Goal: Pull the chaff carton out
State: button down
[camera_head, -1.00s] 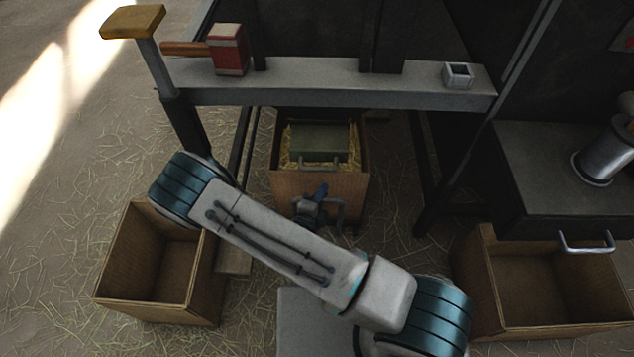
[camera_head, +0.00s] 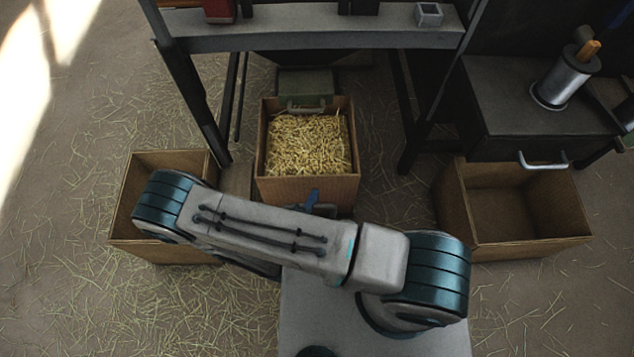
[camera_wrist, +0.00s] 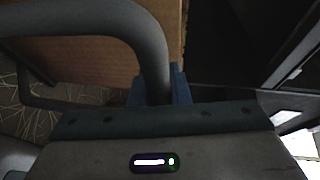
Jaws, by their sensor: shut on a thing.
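The chaff carton (camera_head: 268,188) is an open brown box filled with yellow chaff (camera_head: 308,145). It stands on the floor in front of the workbench in the head view, its chaff uncovered. My gripper (camera_head: 316,202) is at its front wall, partly hidden by my arm. In the wrist view my blue fingertips (camera_wrist: 160,88) are shut on the carton's dark bent handle (camera_wrist: 150,45). The brown carton wall (camera_wrist: 95,58) lies behind the handle.
A green box (camera_head: 305,84) with a handle is at the carton's far edge, under the bench (camera_head: 320,38). Empty cartons stand at left (camera_head: 165,252) and right (camera_head: 530,248). A dark cabinet (camera_head: 525,120) is beyond the right one. Straw litters the floor.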

jog(key=shift+s+d, duration=0.1)
jog(key=shift+s, duration=1.2)
jog(key=c, duration=1.6)
grip_release()
jog(key=shift+c, duration=0.2)
jog(key=p+v, duration=0.3)
jog(key=v, duration=1)
jog(key=shift+s, duration=0.35)
